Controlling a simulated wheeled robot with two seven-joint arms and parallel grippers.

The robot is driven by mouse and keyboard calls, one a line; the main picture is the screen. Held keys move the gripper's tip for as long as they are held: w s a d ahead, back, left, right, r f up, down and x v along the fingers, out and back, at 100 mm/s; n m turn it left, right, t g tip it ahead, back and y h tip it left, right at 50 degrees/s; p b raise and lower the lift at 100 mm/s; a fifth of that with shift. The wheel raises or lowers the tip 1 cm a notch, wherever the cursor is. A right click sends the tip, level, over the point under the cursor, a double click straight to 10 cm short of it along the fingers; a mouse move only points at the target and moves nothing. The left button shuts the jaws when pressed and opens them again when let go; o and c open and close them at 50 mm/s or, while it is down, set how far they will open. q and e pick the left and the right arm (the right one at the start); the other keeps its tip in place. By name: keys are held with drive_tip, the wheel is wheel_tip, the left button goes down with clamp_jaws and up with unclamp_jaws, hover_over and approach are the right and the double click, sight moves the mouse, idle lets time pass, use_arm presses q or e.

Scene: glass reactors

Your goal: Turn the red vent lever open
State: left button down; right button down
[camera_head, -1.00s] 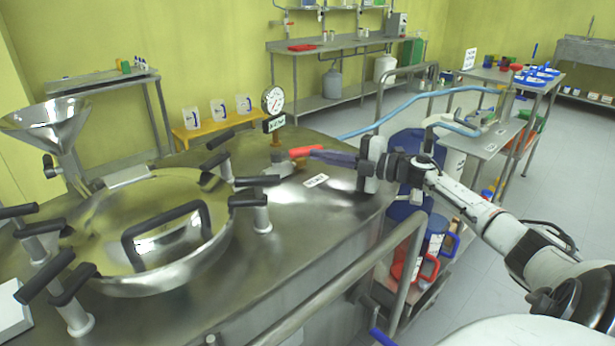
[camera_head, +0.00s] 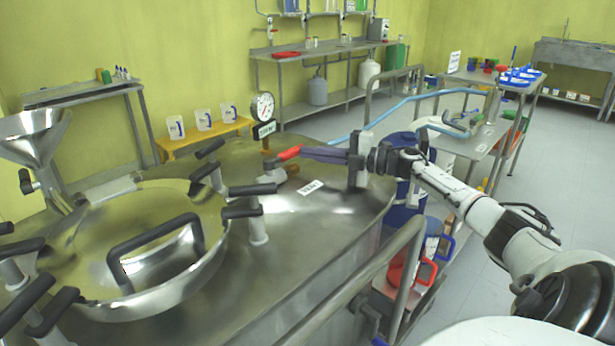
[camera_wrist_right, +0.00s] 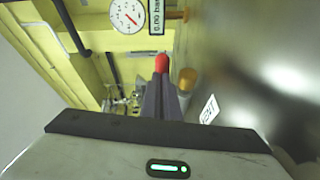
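The red vent lever (camera_head: 289,153) sits on a small metal fitting on top of the steel vessel (camera_head: 330,215), behind the VENT label (camera_head: 310,187). My right gripper (camera_head: 306,151) reaches it from the right, with its long dark fingers close together at the lever's outer end. In the right wrist view the fingers (camera_wrist_right: 163,80) look shut on the lever, whose red end (camera_wrist_right: 162,63) shows just beyond the fingertips. The fingers hide part of the lever there. My left gripper is not in view.
A round pressure gauge (camera_head: 262,106) with a display stands just behind the lever. The vessel's round lid (camera_head: 150,225) with black-handled clamps is at the left. A steel handrail (camera_head: 375,275) runs in front of the vessel, below my right arm. A blue hose (camera_head: 405,102) passes behind.

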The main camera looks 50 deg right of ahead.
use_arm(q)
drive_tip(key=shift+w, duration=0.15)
use_arm(e)
drive_tip(key=shift+w+d+r, duration=0.2)
drive_tip(key=shift+d+r, duration=0.05)
drive_tip(key=shift+r, duration=0.25)
drive_tip(key=shift+s+d+f, duration=0.25)
drive_tip(key=shift+s, duration=0.3)
drive_tip(key=p+v, duration=0.1)
drive_tip(key=v, duration=0.7)
drive_tip(key=shift+s+a+f+p, duration=0.15)
drive_tip(key=shift+s+p, duration=0.1)
drive_tip(key=shift+p, duration=0.15)
drive_tip(key=shift+s, duration=0.45)
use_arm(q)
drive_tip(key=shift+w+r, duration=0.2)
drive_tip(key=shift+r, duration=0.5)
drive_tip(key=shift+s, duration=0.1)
